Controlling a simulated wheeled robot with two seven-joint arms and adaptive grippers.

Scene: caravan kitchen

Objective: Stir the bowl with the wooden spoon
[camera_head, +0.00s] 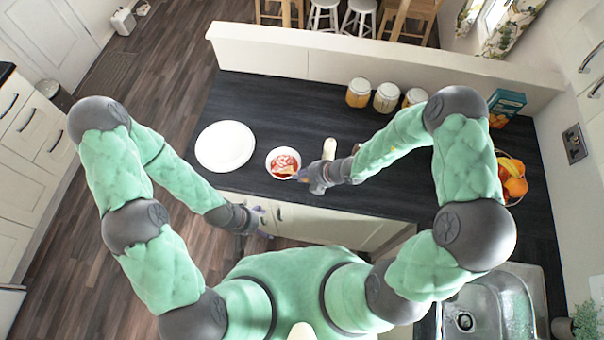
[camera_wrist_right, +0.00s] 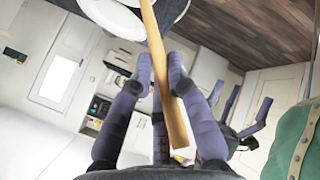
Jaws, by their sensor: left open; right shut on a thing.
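The white bowl (camera_head: 270,160) with red contents stands on the dark counter, right of the plate. My right gripper (camera_head: 299,176) is at the bowl's right front edge, shut on the wooden spoon. In the right wrist view the spoon's pale handle (camera_wrist_right: 160,45) runs between the fingertips (camera_wrist_right: 163,74) and leaves the picture at the top. In the head view a tan piece in the bowl looks like the spoon's lower end, and a pale piece above the gripper looks like its handle. My left gripper (camera_head: 262,222) is open and empty, below the counter's front edge.
An empty white plate (camera_head: 225,146) lies left of the bowl. Several jars (camera_head: 359,92) stand at the back by the low wall (camera_head: 290,55). A fruit basket (camera_head: 513,180), a blue box (camera_head: 505,106) and the sink (camera_head: 490,310) are at the right. Counter behind the bowl is clear.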

